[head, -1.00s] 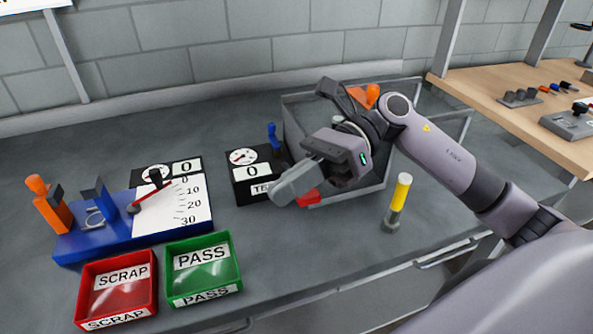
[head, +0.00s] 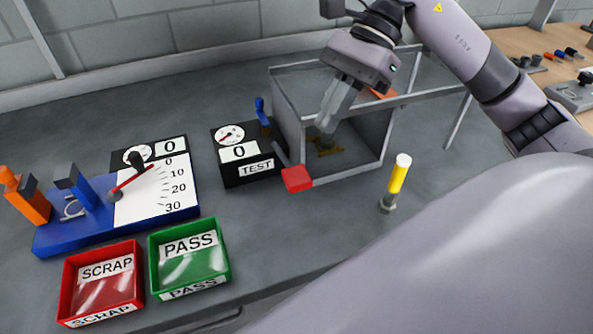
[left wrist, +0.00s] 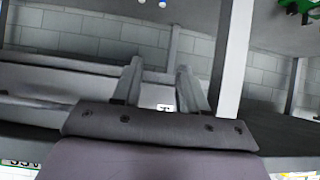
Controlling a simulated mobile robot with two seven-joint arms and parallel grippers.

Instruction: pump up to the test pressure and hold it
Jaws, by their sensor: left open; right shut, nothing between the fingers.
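The black test unit (head: 233,175) sits mid-bench with a round dial (head: 230,134), a display reading 0 (head: 239,152) and a TEST label. A lever with a red grip (head: 297,179) sticks out on its right, toward the front. A blue handle (head: 262,112) stands upright behind it. My right gripper (head: 329,124) is shut and empty, pointing down at the clear-walled box, above and right of the red grip and apart from it. My left gripper (left wrist: 158,75) shows only in the left wrist view, its fingers apart with nothing between them.
The grey-framed box (head: 345,165) beside the test unit holds a brownish piece (head: 328,148). A blue crimp rig (head: 60,232), red SCRAP tray (head: 70,295) and green PASS tray (head: 224,262) are at left.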

